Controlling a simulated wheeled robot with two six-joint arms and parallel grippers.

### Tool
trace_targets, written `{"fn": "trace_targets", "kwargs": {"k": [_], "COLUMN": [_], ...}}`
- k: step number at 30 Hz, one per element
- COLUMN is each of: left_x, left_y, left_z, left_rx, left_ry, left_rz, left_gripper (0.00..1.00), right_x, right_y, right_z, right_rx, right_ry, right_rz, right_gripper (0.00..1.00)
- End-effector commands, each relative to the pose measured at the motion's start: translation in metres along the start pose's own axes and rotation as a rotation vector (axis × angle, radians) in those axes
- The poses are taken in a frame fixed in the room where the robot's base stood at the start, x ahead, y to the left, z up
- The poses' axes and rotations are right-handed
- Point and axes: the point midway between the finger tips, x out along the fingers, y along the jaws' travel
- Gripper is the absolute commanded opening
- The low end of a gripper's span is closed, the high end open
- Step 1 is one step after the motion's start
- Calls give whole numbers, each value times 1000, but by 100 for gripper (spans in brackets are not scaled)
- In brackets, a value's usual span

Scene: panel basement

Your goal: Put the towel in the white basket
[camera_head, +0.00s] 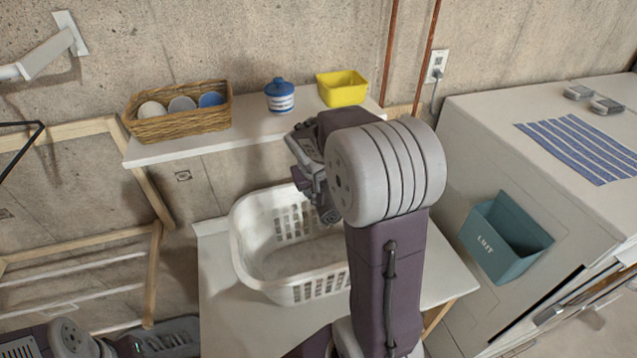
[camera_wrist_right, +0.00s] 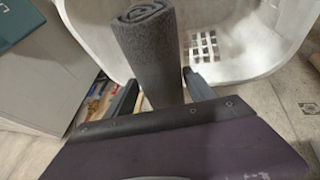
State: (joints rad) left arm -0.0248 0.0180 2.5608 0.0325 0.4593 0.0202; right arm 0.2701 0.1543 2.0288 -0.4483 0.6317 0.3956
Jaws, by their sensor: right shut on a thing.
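A rolled dark grey towel (camera_wrist_right: 148,58) stands between the two black fingers of my right gripper (camera_wrist_right: 160,84) in the right wrist view. The gripper is shut on it. In the head view my right gripper (camera_head: 325,205) is over the right part of the white basket (camera_head: 252,262). My arm hides the basket's right end, and I cannot make out the towel there. The basket has slotted sides and looks empty where its inside shows. It also shows in the right wrist view (camera_wrist_right: 245,75), behind the towel. My left gripper is not clearly in view.
The basket stands on a white table (camera_head: 225,320). A shelf (camera_head: 200,147) above holds a wicker basket (camera_head: 180,122), a blue-lidded jar (camera_head: 280,97) and a yellow bin (camera_head: 343,90). A teal box (camera_head: 503,240) hangs on the white machine at right. A wooden rack (camera_head: 75,245) stands left.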

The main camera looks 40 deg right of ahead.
Motion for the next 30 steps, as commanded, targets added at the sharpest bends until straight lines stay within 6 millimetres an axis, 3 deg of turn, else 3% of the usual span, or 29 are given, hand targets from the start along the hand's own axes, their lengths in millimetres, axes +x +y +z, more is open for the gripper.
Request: {"fn": "trace_targets", "kwargs": {"k": [9,18,19,21,30], "left_x": [42,42,42,42,42], "left_y": [-1,-1,-1,-1,-1], "left_z": [4,4,4,4,4], "left_rx": [0,0,0,0,0], "left_ry": [0,1,0,0,0], "left_rz": [0,0,0,0,0], "left_gripper": [41,41,41,41,41], "right_x": [44,45,45,45,45], "right_y": [-11,-12,-12,-12,-12], "right_z": [18,18,18,18,19], "right_rx": [0,0,0,0,0], "right_ry": [0,1,1,0,0], "right_rz": [0,0,0,0,0], "right_gripper": [18,18,69,88,89]}}
